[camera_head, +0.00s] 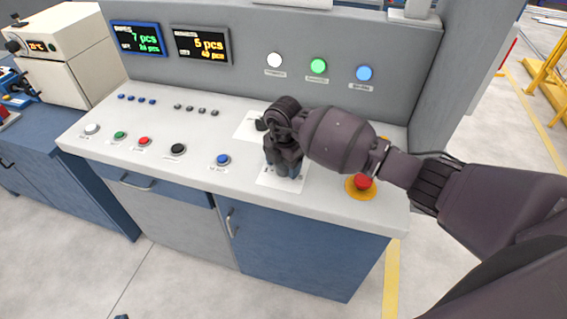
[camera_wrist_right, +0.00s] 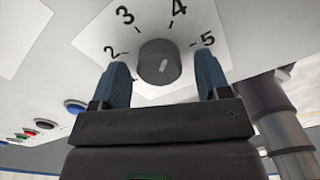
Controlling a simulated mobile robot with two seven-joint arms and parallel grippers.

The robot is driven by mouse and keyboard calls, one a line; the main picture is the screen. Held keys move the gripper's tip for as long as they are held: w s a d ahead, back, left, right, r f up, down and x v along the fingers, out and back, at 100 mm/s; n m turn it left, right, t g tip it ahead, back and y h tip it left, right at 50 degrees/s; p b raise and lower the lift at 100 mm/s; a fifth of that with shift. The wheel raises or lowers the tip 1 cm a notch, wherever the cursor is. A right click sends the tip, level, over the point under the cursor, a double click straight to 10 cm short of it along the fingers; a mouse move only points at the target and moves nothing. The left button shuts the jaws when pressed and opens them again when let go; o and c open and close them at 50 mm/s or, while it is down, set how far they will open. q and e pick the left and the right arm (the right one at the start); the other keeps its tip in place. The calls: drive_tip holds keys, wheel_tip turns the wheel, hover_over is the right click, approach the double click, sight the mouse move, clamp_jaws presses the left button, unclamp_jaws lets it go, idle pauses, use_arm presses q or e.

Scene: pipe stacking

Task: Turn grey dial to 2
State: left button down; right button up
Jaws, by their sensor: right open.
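The grey dial (camera_wrist_right: 160,62) sits on a white plate (camera_wrist_right: 75,45) with the numbers 2, 3, 4 and 5 around it in the right wrist view. A short light mark shows on its face; I cannot tell for sure which number it points to. My right gripper (camera_head: 283,168) is over the console and points down at the plate. In the right wrist view its two blue fingers are open, one on each side of the dial, with gaps visible between. In the head view the gripper hides the dial.
A black knob (camera_head: 262,124) on another white plate is just behind the gripper. A red emergency button (camera_head: 362,181) on a yellow base lies to the right, under my forearm. A blue button (camera_head: 223,159) is to the left. Two displays (camera_head: 201,46) stand on the back panel.

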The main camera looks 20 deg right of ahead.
drive_tip(key=shift+c, duration=0.5)
drive_tip(key=c, duration=0.8)
drive_tip(key=shift+c, duration=0.2)
